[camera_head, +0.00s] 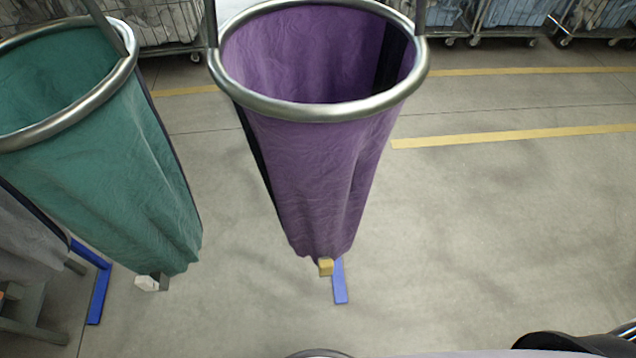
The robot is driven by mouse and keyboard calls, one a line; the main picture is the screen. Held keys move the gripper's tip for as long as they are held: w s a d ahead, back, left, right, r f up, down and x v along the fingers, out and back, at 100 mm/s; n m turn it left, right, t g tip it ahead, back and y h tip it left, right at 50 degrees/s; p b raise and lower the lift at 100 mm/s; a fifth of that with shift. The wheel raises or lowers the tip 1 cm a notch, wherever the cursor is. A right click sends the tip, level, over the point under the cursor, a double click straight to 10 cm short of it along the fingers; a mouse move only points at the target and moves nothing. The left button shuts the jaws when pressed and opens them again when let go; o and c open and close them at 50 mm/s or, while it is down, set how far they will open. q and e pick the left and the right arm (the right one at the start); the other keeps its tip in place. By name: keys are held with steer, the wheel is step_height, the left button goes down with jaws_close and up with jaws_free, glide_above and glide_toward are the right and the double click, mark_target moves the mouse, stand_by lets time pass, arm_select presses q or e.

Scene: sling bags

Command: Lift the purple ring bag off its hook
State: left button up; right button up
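The purple ring bag (325,170) hangs upright in the upper middle, its open mouth facing up. A metal ring (320,108) holds the mouth open, with grey straps or bars rising from its left and right sides. Dark bands run along the bag, which narrows to a bottom with a small yellow block (325,267). The hook itself is out of view above. Neither of my grippers is in view, and nothing touches the bag from the front.
A green ring bag (110,190) hangs to the left, with a grey bag (30,232) beside it. Wheeled cages (510,15) of laundry stand at the back. Blue floor pieces (340,282) lie below the bags. The concrete floor (480,230) at right is clear.

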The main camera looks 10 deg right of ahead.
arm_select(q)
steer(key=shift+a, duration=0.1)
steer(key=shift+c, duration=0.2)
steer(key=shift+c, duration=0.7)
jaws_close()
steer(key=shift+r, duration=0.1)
